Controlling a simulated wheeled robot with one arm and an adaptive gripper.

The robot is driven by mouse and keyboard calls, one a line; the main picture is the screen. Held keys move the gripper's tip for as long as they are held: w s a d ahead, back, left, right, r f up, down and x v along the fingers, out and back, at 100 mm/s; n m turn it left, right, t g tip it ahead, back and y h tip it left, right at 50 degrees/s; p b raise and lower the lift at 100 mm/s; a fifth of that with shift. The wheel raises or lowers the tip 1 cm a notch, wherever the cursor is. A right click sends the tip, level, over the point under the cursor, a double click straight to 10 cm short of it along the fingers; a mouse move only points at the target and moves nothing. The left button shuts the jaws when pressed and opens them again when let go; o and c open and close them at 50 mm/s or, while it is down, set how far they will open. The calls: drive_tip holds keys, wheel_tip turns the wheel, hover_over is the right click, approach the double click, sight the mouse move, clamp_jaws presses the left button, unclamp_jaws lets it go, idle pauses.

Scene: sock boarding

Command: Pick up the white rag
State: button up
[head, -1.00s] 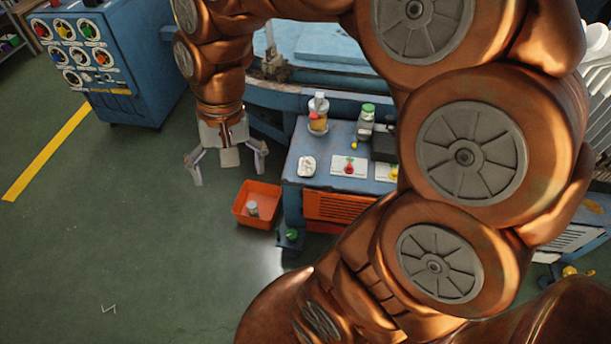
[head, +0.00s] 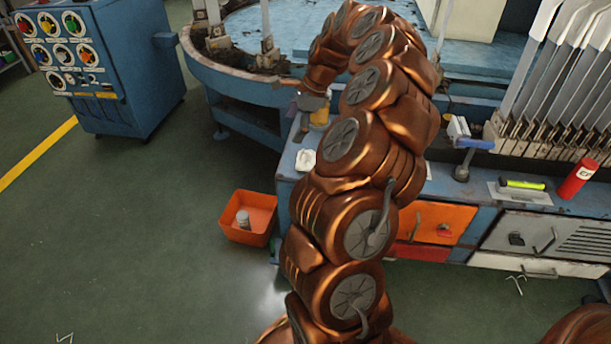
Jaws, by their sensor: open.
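The white rag (head: 306,160) is a small crumpled bundle on the left end of the blue workbench top. My gripper (head: 309,112) is above and behind the rag in the picture, near the yellow bottle. It is open and apart from the rag. My arm and the bottle area crowd the gripper, so its fingertips are hard to make out.
An orange bin (head: 249,217) with a grey can (head: 243,219) stands on the floor left of the bench. The yellow bottle (head: 320,117) stands behind the rag. My arm hides the bench middle.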

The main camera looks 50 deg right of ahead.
sight(309, 154)
drive_tip(key=d+f+m, duration=0.1)
drive_tip(key=d+f, duration=0.1)
drive_tip(key=s+d+f+m+b, duration=0.1)
drive_tip(key=d+f, duration=0.1)
drive_tip(key=f, duration=0.1)
drive_tip(key=s+d+f+m+b, duration=0.1)
drive_tip(key=d+f, duration=0.1)
drive_tip(key=d, duration=0.1)
drive_tip(key=shift+s+f+m, duration=0.2)
drive_tip(key=shift+m, duration=0.1)
drive_tip(key=shift+b+x, duration=2)
drive_tip(key=shift+x, duration=1.7)
drive_tip(key=shift+w+d, duration=0.15)
drive_tip(key=shift+w, duration=0.05)
drive_tip(key=shift+c, duration=0.4)
drive_tip(key=c, duration=0.8)
